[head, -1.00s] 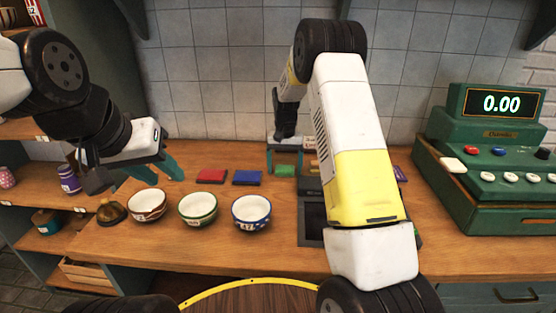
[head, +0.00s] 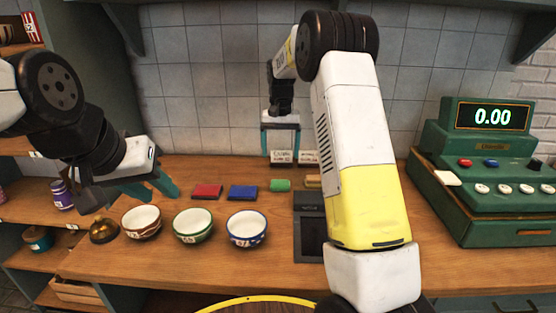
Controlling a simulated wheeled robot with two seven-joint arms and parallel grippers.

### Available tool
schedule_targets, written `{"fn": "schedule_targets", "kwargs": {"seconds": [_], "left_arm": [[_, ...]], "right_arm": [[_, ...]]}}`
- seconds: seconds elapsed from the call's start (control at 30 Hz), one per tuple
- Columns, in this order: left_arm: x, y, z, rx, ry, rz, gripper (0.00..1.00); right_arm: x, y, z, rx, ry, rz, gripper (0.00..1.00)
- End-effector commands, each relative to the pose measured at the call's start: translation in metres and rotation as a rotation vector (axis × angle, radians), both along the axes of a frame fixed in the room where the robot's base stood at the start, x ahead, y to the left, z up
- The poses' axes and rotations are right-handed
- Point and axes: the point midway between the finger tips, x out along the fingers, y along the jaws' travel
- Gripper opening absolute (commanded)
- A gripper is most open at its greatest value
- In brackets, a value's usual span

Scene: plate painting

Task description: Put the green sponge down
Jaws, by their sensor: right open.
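The green sponge (head: 280,185) lies on the wooden counter (head: 200,271), to the right of a blue sponge (head: 242,192) and a red sponge (head: 207,191). My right gripper (head: 281,160) is above and behind the green sponge, near the tiled wall, with its fingers apart and nothing between them that I can make out. It is clear of the sponge. My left gripper (head: 166,186) hangs over the left part of the counter, above the bowls' left side, with its teal fingers spread and empty.
Three bowls, brown (head: 142,222), green (head: 193,225) and blue (head: 246,229), stand in front of the sponges. A bell-like brown object (head: 103,230) is at left. A dark tray (head: 309,240) and green cash register (head: 480,180) are at right. Small labels (head: 282,157) stand at the back.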

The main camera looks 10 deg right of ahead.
Motion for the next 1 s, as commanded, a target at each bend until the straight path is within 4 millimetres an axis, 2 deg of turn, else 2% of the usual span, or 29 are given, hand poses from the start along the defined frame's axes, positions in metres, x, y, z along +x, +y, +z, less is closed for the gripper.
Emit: {"fn": "schedule_targets", "kwargs": {"seconds": [0.17,0.3,0.53,0.73,0.9,1.0], "left_arm": [[0.0,0.0,0.0,0.0,0.0,0.0,0.36],[0.0,0.0,0.0,0.0,0.0,0.0,0.36],[0.0,0.0,0.0,0.0,0.0,0.0,0.36],[0.0,0.0,0.0,0.0,0.0,0.0,0.36],[0.0,0.0,0.0,0.0,0.0,0.0,0.36],[0.0,0.0,0.0,0.0,0.0,0.0,0.36]], "right_arm": [[-0.028,-0.006,0.041,0.038,-0.057,0.014,0.83],[-0.074,-0.011,0.084,0.081,-0.133,0.045,0.83],[-0.162,-0.014,0.13,0.129,-0.268,0.107,0.83],[-0.243,-0.012,0.143,0.147,-0.39,0.165,0.83],[-0.302,-0.009,0.135,0.141,-0.484,0.208,0.83],[-0.325,-0.007,0.127,0.134,-0.523,0.228,0.83]]}}
